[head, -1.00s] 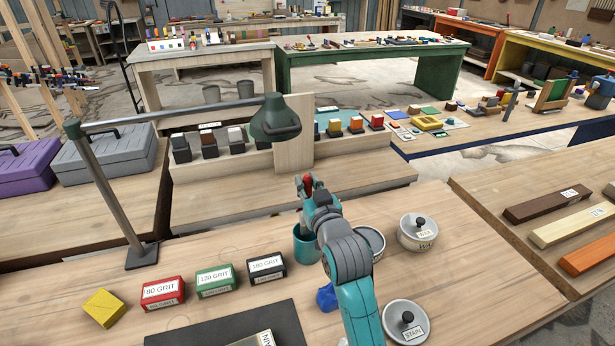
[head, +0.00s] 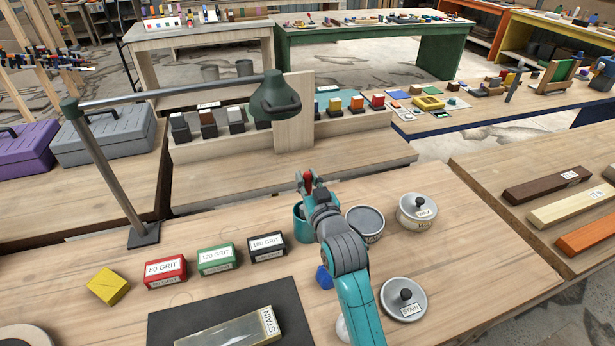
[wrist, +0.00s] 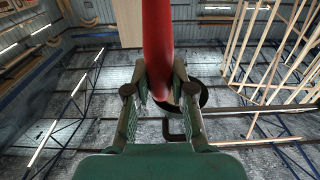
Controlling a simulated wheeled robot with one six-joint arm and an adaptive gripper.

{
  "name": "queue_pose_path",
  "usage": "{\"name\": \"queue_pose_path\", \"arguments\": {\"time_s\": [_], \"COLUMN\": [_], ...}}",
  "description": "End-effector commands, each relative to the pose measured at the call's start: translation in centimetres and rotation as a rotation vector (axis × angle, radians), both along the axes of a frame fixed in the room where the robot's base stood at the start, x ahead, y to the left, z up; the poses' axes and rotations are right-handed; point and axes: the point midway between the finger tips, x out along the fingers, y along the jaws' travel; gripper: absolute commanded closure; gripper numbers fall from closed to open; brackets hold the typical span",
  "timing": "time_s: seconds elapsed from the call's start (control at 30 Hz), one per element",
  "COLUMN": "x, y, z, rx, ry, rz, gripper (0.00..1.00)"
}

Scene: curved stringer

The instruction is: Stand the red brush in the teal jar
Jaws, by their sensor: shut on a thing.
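The red brush (head: 308,182) is held in my gripper (head: 309,188), and only a short red part of it shows above the fingers in the head view. The wrist view shows its red handle (wrist: 157,40) between the two fingers of my gripper (wrist: 160,88), which is shut on it. The teal jar (head: 301,231) stands on the near bench, just behind and left of my wrist. My gripper is over the jar's rim area and partly covers it. The brush's lower end is hidden, so I cannot tell whether it is inside the jar.
Right of my arm stand an open grey tin (head: 366,224), a lidded tin (head: 416,212) and a STAIN tin (head: 403,299). A blue lump (head: 324,277) lies beside my arm. Left are grit blocks (head: 217,258) and a lamp (head: 273,97) reaching over the shelf behind.

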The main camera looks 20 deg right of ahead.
Motion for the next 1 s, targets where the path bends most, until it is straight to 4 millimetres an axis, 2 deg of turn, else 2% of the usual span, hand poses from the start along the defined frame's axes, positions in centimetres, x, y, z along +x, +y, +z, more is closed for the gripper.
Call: {"name": "queue_pose_path", "arguments": {"time_s": [0.23,0.27,0.37,0.77,0.87,1.0], "x": [0.0,0.0,0.0,-0.5,-1.6,-4.2], "y": [0.0,0.0,0.0,0.0,0.0,0.0], "z": [0.0,0.0,0.0,-0.1,-0.1,-0.1], "rx": [0.0,0.0,0.0,0.0,0.0,0.0], "ry": [-0.001,-0.001,-0.001,0.0,0.0,0.0], "rz": [0.0,0.0,0.0,0.0,0.0,0.0], "gripper": [1.0,0.72,0.48,0.48,0.48,0.48]}}
